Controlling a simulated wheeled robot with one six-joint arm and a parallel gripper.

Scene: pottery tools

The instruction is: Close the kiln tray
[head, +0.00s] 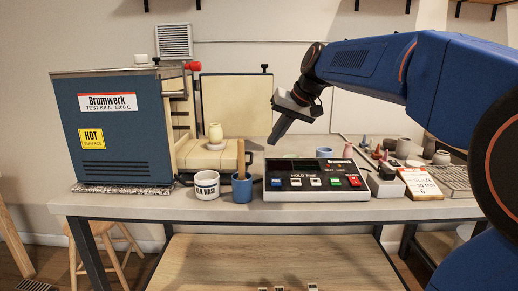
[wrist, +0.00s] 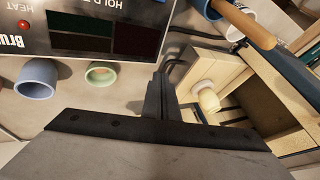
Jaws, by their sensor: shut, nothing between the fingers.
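The kiln (head: 122,135) is a blue box at the left of the bench, with its opening facing right. The cream kiln tray (head: 212,158) sticks out of the opening and carries a small cream vase (head: 215,133). In the wrist view the tray (wrist: 228,72) and vase (wrist: 207,97) are right of my fingers. My gripper (head: 276,138) is shut and empty, pointing down above the bench, to the right of the tray and apart from it. A cream panel (head: 236,103) stands upright behind the tray. The tray's inner end is hidden in the kiln.
A white mug (head: 207,186) and a blue cup (head: 242,188) holding a wooden handle stand in front of the tray. A control box (head: 314,181) lies right of them. Small bottles, cups and a glaze card (head: 420,183) crowd the bench's right side.

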